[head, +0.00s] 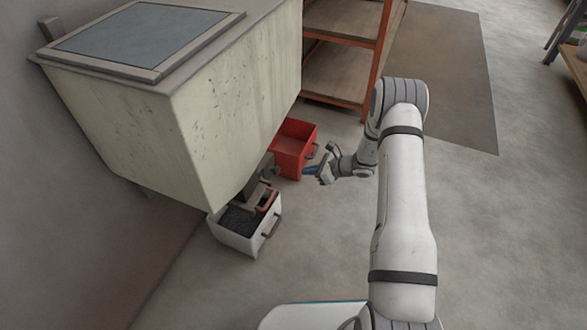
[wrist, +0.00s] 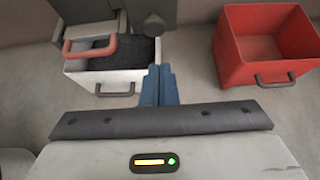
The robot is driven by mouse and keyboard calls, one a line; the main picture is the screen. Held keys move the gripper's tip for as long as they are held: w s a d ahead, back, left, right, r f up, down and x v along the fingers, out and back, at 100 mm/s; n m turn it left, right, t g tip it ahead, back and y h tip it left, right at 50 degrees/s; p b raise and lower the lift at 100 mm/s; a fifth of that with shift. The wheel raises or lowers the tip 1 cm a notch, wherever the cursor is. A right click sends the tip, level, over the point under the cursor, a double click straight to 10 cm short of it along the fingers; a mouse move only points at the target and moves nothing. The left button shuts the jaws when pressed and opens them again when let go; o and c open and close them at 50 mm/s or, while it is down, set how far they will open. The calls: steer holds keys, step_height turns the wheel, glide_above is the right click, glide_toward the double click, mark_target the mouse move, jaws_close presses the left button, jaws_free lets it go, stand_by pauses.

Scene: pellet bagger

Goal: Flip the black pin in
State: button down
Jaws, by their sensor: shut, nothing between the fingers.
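My gripper (head: 308,170) is shut and empty. A dark grey knob-like piece with a pointed lower end (wrist: 153,25) sits just beyond the fingertips, to the right of the bagger's grey chute (wrist: 92,18). I cannot tell whether this piece is the black pin. A red handle (wrist: 90,47) sticks out from the chute over the white bin. In the head view the chute area (head: 262,172) is small and partly hidden under the hopper.
A white bin (head: 238,238) with dark pellets stands under the chute; it also shows in the wrist view (wrist: 83,78). An empty red bin (head: 293,150) stands beside it. A shelf (head: 340,50) stands behind. Floor is clear nearer me.

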steer(key=shift+p+v, duration=0.4)
steer(key=shift+v, duration=1.75)
steer(key=shift+f, duration=0.1)
steer(key=s+a+r+n+g+h+p, duration=0.1)
steer(key=s+r+n+p, duration=0.35)
steer(key=r, duration=0.75)
steer(key=s+a+r+n+g+h+p, duration=0.1)
steer(key=s+r+n+g+p, duration=0.3)
steer(key=r, duration=0.8)
steer(key=s+a+r+n+t+h+p, duration=0.1)
steer(key=s+r+n+p, duration=0.3)
steer(key=r, duration=0.8)
steer(key=s+d+r+n+h+p, duration=0.2)
steer(key=s+r+n+p, duration=0.1)
steer(key=s+r+p, duration=0.2)
steer(key=s+d+r+n+t+h+p, duration=0.1)
steer(key=s+d+r+n+h+p, duration=0.2)
steer(key=r, duration=1.1)
steer(key=s+d+r+n+h+p, duration=0.2)
steer(key=s+d+r+n+p, duration=0.1)
steer(key=s+r+p, duration=0.6)
steer(key=s+r+n, duration=0.1)
steer(key=s, duration=0.3)
steer(key=shift+r+t+h, duration=0.15)
steer(key=shift+t+h, duration=0.15)
steer(key=shift+t, duration=0.1)
